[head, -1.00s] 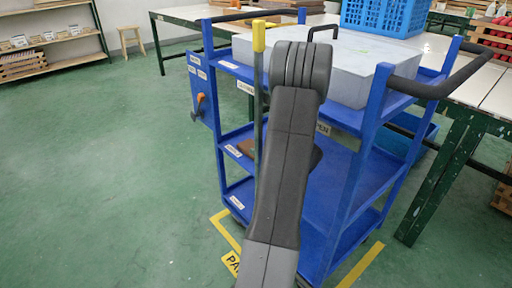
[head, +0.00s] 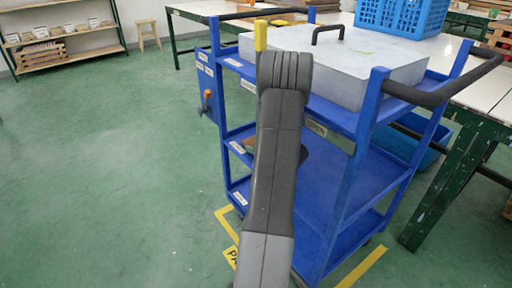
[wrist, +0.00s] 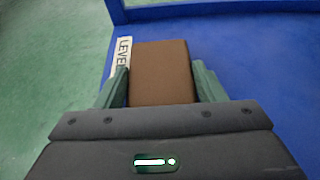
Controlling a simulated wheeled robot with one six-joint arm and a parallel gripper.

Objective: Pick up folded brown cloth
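The folded brown cloth (wrist: 160,72) lies flat on the blue shelf in the wrist view, partly over a white label. In the head view a small brown part of it (head: 249,144) shows on the cart's middle shelf, beside my arm. My gripper (wrist: 161,82) has its two green fingers apart, one on each side of the cloth's near part. Narrow gaps seem to show at the fingertips; I cannot tell whether either finger touches the cloth. My arm hides the gripper in the head view.
The blue cart (head: 350,170) has posts and an upper shelf around the cloth. A grey lidded box (head: 350,65) stands on its top. A green-legged table (head: 470,140) is close on the right. Open green floor (head: 100,170) lies to the left.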

